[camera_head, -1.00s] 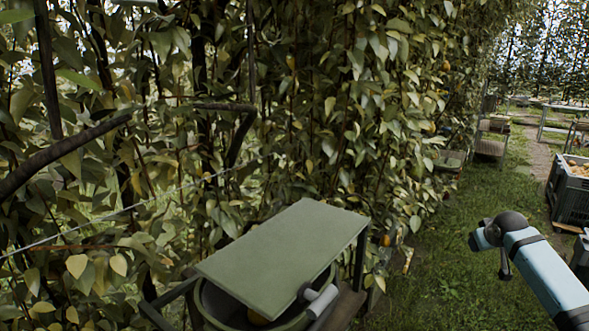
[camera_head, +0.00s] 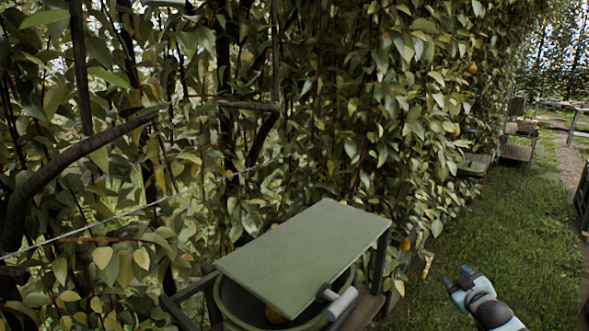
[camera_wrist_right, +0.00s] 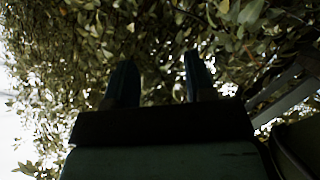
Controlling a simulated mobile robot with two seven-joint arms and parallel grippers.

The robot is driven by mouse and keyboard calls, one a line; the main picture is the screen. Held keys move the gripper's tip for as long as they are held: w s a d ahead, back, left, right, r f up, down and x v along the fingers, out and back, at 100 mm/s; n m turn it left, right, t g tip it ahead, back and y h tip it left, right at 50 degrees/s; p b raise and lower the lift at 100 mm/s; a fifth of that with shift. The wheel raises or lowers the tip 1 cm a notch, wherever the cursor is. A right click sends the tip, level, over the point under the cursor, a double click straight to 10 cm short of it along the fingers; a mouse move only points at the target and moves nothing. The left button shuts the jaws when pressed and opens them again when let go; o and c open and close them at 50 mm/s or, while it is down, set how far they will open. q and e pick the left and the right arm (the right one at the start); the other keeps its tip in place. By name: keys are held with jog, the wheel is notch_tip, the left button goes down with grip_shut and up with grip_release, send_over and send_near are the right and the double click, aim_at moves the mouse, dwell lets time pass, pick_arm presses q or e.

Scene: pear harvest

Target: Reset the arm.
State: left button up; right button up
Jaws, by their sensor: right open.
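My right gripper (camera_head: 463,281) is at the lower right of the head view, over the grass and to the right of the green-topped stand. In the right wrist view its two dark fingers (camera_wrist_right: 160,85) stand well apart with nothing between them, and leaves fill the background. It is open and empty. My left gripper is in neither view.
A flat green board (camera_head: 305,255) covers part of a round bucket (camera_head: 240,305) on a stand at the hedge's foot. A yellow fruit shows inside. Leafy trees (camera_head: 350,110) fill the left and middle. Grass (camera_head: 510,235) lies open at right, with wooden stands (camera_head: 517,150) beyond.

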jog(key=s+a+f+m+g+y, duration=0.1)
jog(key=s+a+f+g+y, duration=0.1)
jog(key=s+a+f, duration=1)
jog(key=s+a+f+g+y, duration=0.2)
jog(key=s+a+f, duration=0.5)
jog(key=s+a, duration=0.75)
jog(key=s, duration=0.5)
jog(key=s+a+f+m, duration=0.1)
jog(key=s+a, duration=0.1)
jog(key=s, duration=0.5)
jog(key=shift+a+m+g+y, duration=0.3)
jog(key=shift+a+g, duration=0.1)
